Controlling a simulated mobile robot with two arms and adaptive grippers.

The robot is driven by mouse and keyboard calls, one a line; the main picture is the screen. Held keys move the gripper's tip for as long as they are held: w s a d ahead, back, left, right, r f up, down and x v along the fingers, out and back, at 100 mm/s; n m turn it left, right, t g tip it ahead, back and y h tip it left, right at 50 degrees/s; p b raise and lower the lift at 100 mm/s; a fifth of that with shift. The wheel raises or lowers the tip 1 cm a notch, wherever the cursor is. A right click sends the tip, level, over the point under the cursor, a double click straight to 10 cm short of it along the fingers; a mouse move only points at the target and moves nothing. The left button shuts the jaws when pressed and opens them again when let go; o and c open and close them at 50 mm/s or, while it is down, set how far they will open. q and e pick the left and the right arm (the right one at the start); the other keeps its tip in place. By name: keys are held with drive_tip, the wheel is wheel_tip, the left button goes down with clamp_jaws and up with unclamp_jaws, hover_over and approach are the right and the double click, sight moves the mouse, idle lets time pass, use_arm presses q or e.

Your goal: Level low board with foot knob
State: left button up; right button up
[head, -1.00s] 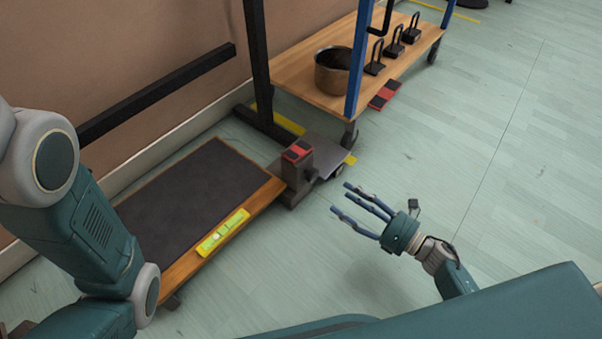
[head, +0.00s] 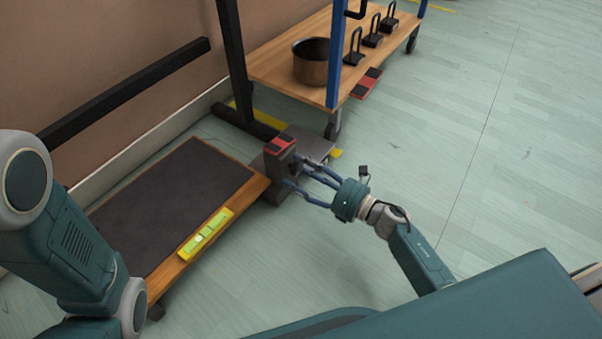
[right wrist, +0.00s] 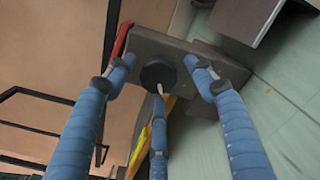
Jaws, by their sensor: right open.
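The low board (head: 245,188) has a wooden rim and a dark mat, and it lies low over the floor at the left. A yellow spirit level (head: 206,233) rests on its near right edge; its bubble is too small to read surely. A brown-grey block (head: 275,163) with a red and black top stands at the board's right corner. In the right wrist view, a round black knob (right wrist: 157,73) is on the block's face. My right gripper (head: 291,171) is open, its three blue fingers spread around the knob; I cannot tell whether they touch it. My left gripper is out of view.
A wooden trolley shelf (head: 275,68) with a metal pot (head: 311,62) and several black handled weights stands behind. A black frame post (head: 230,60) rises beside the block. A red and black pad (head: 366,84) lies by the trolley. The floor at right is clear.

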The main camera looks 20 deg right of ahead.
drive_tip(key=c, duration=1.1)
